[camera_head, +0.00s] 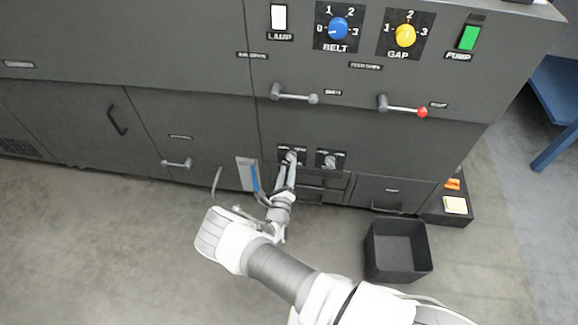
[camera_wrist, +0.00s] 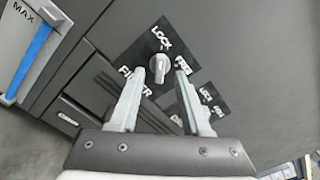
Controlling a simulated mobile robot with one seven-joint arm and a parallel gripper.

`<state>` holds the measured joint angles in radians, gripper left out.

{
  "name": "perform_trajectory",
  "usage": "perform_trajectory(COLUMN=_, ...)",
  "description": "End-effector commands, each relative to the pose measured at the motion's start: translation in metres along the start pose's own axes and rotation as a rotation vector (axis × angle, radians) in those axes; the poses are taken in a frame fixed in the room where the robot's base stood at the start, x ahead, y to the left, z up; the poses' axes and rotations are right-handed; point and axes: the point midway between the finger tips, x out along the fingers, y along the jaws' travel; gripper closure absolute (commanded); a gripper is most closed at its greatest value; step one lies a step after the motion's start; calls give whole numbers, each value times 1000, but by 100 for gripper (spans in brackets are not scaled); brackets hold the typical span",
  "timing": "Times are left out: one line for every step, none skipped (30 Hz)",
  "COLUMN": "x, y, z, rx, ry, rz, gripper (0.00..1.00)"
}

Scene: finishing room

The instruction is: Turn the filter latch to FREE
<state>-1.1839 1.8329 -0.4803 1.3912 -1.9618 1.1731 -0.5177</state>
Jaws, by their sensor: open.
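The filter latch is a small light-grey knob (camera_wrist: 158,66) on a black plate marked LOCK, FREE and FILTER in the wrist view. In the head view its plate (camera_head: 284,149) is low on the dark cabinet, partly hidden by my gripper (camera_head: 289,168). In the wrist view my gripper (camera_wrist: 160,78) is open, with one finger on each side of the knob. I cannot tell whether the fingers touch it. The direction in which the knob points is hard to tell.
A similar second latch (camera_head: 331,160) is just right, its plate (camera_wrist: 207,102) also marked LOCK. A blue-striped MAX gauge (camera_head: 248,174) is to the left. Drawers (camera_head: 322,181) lie below. A black open bin (camera_head: 398,250) stands on the floor at right.

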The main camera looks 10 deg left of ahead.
Motion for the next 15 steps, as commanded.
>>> perform_trajectory(x=9, y=1, z=-2, rx=2, ry=0, rz=-2, gripper=52)
perform_trajectory(x=13, y=1, z=-2, rx=1, ry=0, rz=-1, gripper=52)
perform_trajectory(x=18, y=1, z=-2, rx=1, ry=1, rz=-1, gripper=52)
perform_trajectory(x=22, y=1, z=-2, rx=2, ry=0, rz=-1, gripper=52)
perform_trajectory(x=24, y=1, z=-1, rx=2, ry=0, rz=-1, gripper=52)
perform_trajectory(x=28, y=1, z=-1, rx=1, ry=0, rz=-1, gripper=52)
perform_trajectory(x=30, y=1, z=-1, rx=1, ry=0, rz=-1, gripper=52)
perform_trajectory(x=31, y=0, z=-1, rx=0, ry=1, rz=0, gripper=52)
perform_trajectory(x=33, y=0, z=-1, rx=0, ry=1, rz=0, gripper=52)
perform_trajectory(x=34, y=0, z=-1, rx=-1, ry=1, rz=0, gripper=52)
perform_trajectory(x=34, y=0, z=0, rx=-1, ry=1, rz=0, gripper=52)
perform_trajectory(x=34, y=0, z=0, rx=-1, ry=0, rz=0, gripper=52)
perform_trajectory(x=34, y=0, z=0, rx=-1, ry=0, rz=0, gripper=52)
perform_trajectory(x=34, y=0, z=0, rx=-1, ry=0, rz=1, gripper=52)
perform_trajectory(x=34, y=0, z=0, rx=-1, ry=0, rz=1, gripper=52)
